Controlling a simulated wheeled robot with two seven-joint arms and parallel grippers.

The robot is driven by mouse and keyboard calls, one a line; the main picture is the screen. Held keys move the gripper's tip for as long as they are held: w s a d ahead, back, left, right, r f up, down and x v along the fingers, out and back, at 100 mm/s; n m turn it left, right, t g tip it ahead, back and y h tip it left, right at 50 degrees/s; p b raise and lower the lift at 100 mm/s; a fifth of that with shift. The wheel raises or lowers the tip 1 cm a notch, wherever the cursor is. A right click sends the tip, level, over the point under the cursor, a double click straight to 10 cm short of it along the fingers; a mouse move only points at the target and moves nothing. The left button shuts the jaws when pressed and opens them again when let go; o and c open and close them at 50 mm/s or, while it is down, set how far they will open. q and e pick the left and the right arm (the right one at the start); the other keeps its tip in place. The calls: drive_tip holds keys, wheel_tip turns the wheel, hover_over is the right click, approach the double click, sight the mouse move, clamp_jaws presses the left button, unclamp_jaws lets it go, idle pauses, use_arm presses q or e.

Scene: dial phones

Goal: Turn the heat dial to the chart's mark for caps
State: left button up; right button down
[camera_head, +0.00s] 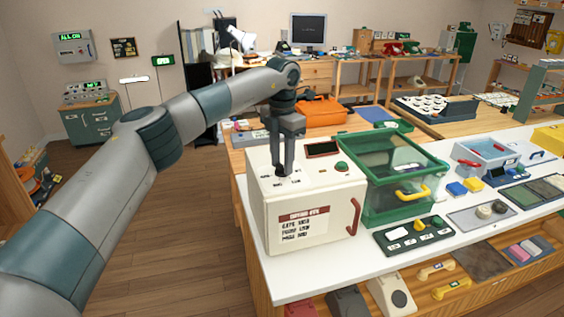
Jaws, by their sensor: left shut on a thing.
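A cream oven box (257,212) stands on the left end of the white counter. Its sloping top carries a black heat dial (281,178) with small dark marks around it. A chart (303,225) with a red heading is on the front; its first line seems to start with "CAPS", but the rest is too small to read surely. My left gripper (282,168) points down over the top and is shut on the dial, hiding most of it and its pointer. My right gripper is out of view.
On the oven are a dark display (322,149), a green button (341,166) and a red door handle (353,216). A green clear-sided case (371,214) with a yellow handle stands close at its right. A black switch panel (413,235) lies in front of the case.

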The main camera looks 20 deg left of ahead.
use_arm(q)
drive_tip(key=m, duration=0.4)
drive_tip(key=shift+r+m, duration=0.15)
drive_tip(key=shift+m, duration=1.05)
drive_tip(key=m, duration=0.2)
drive_tip(key=shift+m, duration=0.4)
drive_tip(key=m, duration=0.2)
drive_tip(key=shift+m, duration=0.3)
drive_tip(key=m, duration=0.2)
drive_tip(key=shift+m, duration=0.4)
drive_tip(key=m, duration=0.3)
drive_tip(key=shift+m, duration=0.3)
drive_tip(key=m, duration=0.4)
drive_tip(key=shift+w+p, duration=0.1)
drive_tip(key=shift+p, duration=0.2)
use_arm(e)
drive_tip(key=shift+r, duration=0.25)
use_arm(q)
drive_tip(key=shift+m, duration=0.3)
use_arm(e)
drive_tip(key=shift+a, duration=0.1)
